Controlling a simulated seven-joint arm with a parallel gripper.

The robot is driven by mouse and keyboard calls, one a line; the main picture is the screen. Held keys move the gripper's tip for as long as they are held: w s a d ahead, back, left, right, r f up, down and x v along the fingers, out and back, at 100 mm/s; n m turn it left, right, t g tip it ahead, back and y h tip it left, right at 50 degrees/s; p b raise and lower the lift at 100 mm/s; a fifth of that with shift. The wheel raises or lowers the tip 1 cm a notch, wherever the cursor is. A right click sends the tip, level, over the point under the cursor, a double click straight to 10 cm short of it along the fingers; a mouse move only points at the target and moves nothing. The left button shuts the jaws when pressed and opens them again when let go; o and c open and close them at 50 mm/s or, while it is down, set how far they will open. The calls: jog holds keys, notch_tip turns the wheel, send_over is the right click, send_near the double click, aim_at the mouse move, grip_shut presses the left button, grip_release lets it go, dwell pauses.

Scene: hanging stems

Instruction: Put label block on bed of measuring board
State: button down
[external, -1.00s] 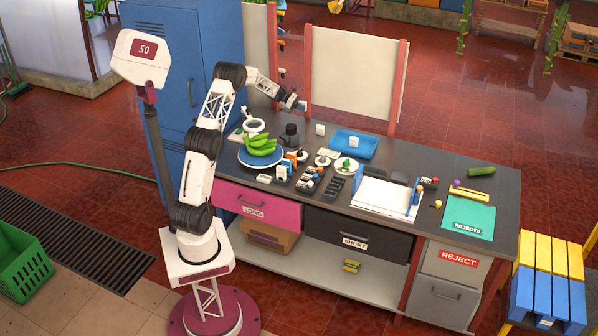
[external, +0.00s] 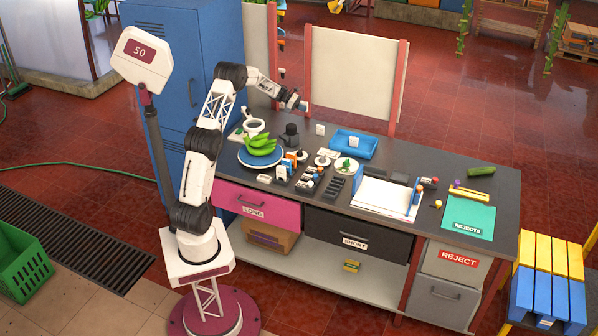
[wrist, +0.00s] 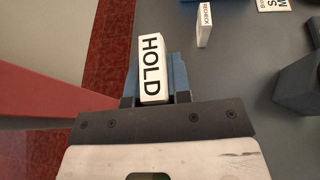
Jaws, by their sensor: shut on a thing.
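My gripper (wrist: 153,88) is shut on a white label block (wrist: 152,70) lettered HOLD, which sits between its blue fingers in the wrist view. In the external view, my gripper (external: 302,105) is over the back left edge of the table, by a red post; the held block is too small there to make out clearly.
A second white block lettered RECHECK (wrist: 204,24) stands on the table near my gripper. A green REJECTS mat (external: 468,218) lies at the right.

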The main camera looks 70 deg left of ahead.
jog(key=w+d+m+g+h, duration=0.1)
jog(key=w+d, duration=0.5)
jog(key=d, duration=0.3)
jog(key=w+d+m+g+h, duration=0.15)
jog(key=w+d, duration=0.35)
jog(key=d, duration=0.5)
jog(key=m+g+h, duration=0.3)
jog(key=m+g, duration=0.5)
send_over(397, 202)
jog(key=shift+d+r+y, duration=0.15)
jog(key=shift+r+y, duration=0.1)
jog(key=shift+r, duration=0.2)
jog(key=shift+f, duration=3.15)
jog(key=shift+f, duration=0.1)
jog(key=shift+f, duration=1.75)
